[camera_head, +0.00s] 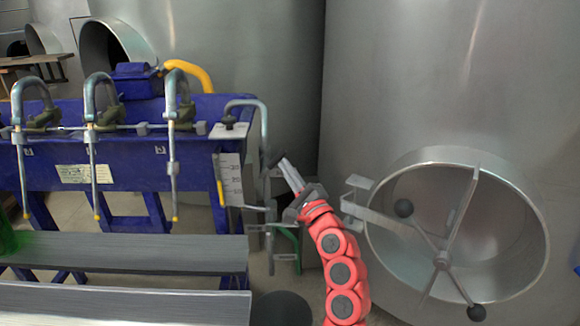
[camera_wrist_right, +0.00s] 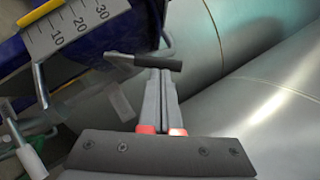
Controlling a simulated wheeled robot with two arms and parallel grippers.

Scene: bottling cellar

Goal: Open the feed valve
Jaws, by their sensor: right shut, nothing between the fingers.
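The feed valve lever shows in the right wrist view as a metal rod with a black grip (camera_wrist_right: 145,62). In the head view its dark end (camera_head: 269,158) is small, at the right end of the blue filling machine (camera_head: 130,140). My right gripper (camera_head: 282,162) reaches up from below, just right of that end. In the wrist view its two fingers (camera_wrist_right: 160,76) are together with nothing between them, and their tips are at the black grip. I cannot tell whether they touch it. My left gripper is out of view.
A scale plate (camera_head: 231,178) is on the machine's right end, left of my gripper. A large steel tank with a round hatch (camera_head: 460,160) and black-knobbed handwheel stands close on the right. Grey benches (camera_head: 130,254) and part of a green bottle (camera_head: 6,236) are at lower left.

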